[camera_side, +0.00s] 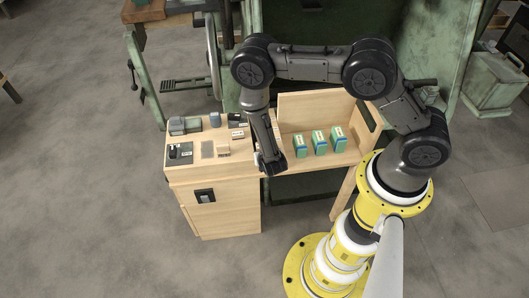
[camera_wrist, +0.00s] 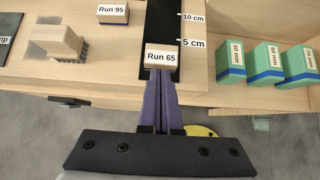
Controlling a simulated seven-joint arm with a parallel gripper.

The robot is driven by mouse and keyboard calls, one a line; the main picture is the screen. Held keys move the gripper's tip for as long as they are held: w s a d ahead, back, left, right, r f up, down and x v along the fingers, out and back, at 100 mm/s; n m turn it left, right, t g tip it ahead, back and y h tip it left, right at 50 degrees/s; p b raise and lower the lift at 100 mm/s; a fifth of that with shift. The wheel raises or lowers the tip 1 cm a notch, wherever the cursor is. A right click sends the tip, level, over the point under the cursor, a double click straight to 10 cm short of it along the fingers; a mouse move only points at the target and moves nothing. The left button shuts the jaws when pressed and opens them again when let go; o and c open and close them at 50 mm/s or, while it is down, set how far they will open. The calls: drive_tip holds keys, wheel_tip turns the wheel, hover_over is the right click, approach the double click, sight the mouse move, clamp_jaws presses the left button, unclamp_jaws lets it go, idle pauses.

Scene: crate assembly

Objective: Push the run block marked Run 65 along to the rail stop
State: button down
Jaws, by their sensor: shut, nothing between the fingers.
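The run block marked Run 65 (camera_wrist: 161,57) is a light wood block with a white label. In the wrist view it sits on the black rail strip (camera_wrist: 160,18), near the front edge of the bench. My gripper (camera_wrist: 161,72) is shut and empty, with its purple fingers right up against the near side of the block. I cannot tell whether they touch it. In the side view my gripper (camera_side: 270,168) is at the bench's right front edge and the block is hidden by my arm. The rail stop cannot be made out.
A block marked Run 95 (camera_wrist: 112,12) stands left of the rail. A wooden piece (camera_wrist: 57,42) lies further left. Marks for 5 cm and 10 cm run along the rail's right side. Green blocks (camera_side: 319,142) labelled 50, 60 and 70 mm stand on the lower shelf (camera_side: 346,158) to the right.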

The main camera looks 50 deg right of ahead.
drive_tip(key=w+d, duration=0.9)
drive_tip(key=shift+w+d, duration=0.25)
drive_tip(key=shift+w, duration=0.05)
drive_tip(key=shift+r, duration=0.1)
